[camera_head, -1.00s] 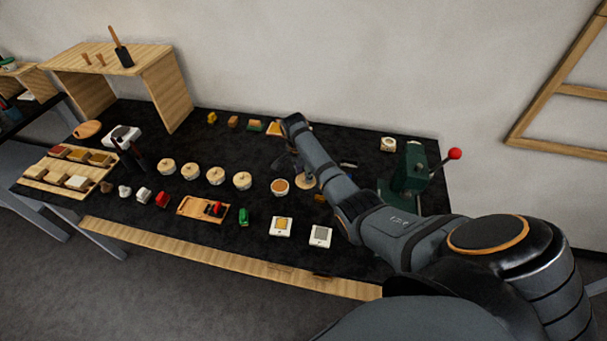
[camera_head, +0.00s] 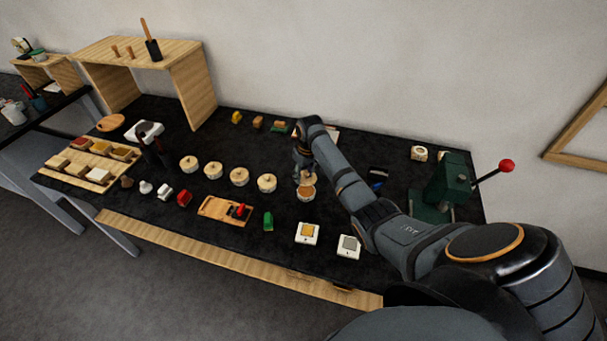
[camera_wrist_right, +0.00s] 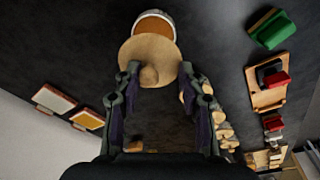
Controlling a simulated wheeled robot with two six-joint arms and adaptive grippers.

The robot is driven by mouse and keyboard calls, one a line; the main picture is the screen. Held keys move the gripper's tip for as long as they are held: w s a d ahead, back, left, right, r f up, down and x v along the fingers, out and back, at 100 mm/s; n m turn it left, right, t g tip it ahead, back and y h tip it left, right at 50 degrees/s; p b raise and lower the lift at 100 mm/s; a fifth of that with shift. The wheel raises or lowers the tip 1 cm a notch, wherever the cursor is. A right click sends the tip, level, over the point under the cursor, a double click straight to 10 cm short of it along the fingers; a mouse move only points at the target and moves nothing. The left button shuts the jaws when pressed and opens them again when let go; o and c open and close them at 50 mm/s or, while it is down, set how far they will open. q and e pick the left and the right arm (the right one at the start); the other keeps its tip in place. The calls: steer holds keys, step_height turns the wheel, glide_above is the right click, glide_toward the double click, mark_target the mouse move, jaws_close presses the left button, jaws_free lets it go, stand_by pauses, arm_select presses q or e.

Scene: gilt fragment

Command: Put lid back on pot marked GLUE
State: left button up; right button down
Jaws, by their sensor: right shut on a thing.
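The open pot (camera_head: 307,194) stands on the black table at the right end of a row of pots, with orange-brown contents. It also shows at the top of the right wrist view (camera_wrist_right: 155,23). I cannot read any marking on it. My right gripper (camera_wrist_right: 158,68) is shut on the pale wooden lid (camera_wrist_right: 148,47), a round disc with a knob. In the head view the lid (camera_head: 304,181) overlaps the pot's far side; I cannot tell whether they touch. The wrist view shows part of the pot's opening beyond the lid's edge. My left gripper is not in view.
Several lidded pots (camera_head: 239,177) stand in a row to the left. Two white square tiles (camera_head: 307,233) lie in front, near a green block (camera_head: 268,221) and a wooden tray (camera_head: 223,209). A green press (camera_head: 447,187) with a red-knobbed lever stands right. A wooden shelf (camera_head: 137,52) is back left.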

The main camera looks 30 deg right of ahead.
mark_target(307, 179)
step_height(307, 179, down, 4)
steer(key=b, duration=0.4)
steer(key=shift+f+b, duration=0.65)
steer(key=shift+f, duration=0.3)
steer(key=shift+s+a+f, duration=0.1)
steer(key=shift+s, duration=0.1)
steer(key=shift+f, duration=0.2)
steer(key=shift+d+r+p, duration=0.2)
steer(key=shift+d+p, duration=0.05)
steer(key=shift+p, duration=0.1)
steer(key=shift+d, duration=0.1)
steer(key=shift+w+d+r, duration=0.1)
steer(key=shift+d+r, duration=0.05)
